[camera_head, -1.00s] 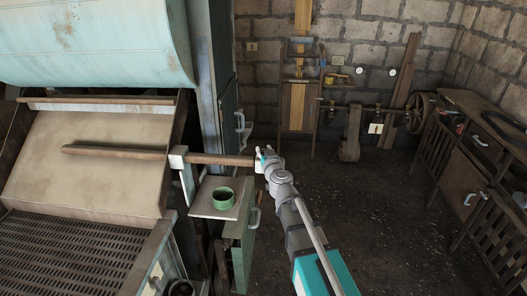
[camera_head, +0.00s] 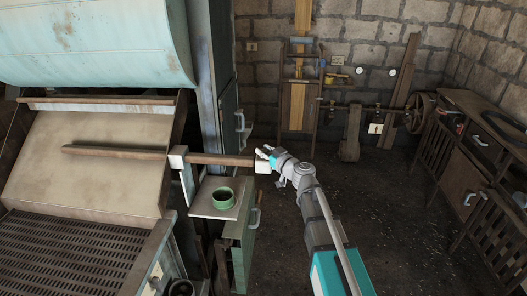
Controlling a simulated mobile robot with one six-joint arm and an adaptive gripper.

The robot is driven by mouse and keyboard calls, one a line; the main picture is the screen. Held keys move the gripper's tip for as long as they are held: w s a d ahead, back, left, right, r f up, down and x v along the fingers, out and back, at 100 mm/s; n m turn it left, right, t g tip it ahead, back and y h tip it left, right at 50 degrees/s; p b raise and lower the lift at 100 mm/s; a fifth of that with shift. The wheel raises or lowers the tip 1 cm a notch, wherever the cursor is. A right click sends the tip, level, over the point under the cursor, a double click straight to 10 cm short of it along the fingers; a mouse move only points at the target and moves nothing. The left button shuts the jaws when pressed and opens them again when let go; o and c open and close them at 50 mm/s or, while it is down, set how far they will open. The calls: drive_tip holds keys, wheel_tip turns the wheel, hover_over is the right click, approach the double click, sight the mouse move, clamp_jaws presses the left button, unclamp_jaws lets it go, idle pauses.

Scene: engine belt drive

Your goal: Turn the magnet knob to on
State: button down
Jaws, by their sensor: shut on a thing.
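A brown horizontal bar (camera_head: 222,159) runs out from the machine's side and ends in a small pale block (camera_head: 262,167). My gripper (camera_head: 261,153) is at the upper edge of this block, its fingers pointing left, and is shut on it as far as the view shows. The fingertips are small and partly overlap the block. I cannot tell for certain whether this block is the magnet knob, and no on or off marking is readable.
The large machine with a sloping panel (camera_head: 100,178) fills the left. A wooden bench (camera_head: 468,150) stands at the right. The dark floor (camera_head: 390,230) between is clear.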

drive_tip(key=shift+w, duration=0.1)
drive_tip(key=shift+c, duration=1.8)
unclamp_jaws()
drive_tip(key=v, duration=1.2)
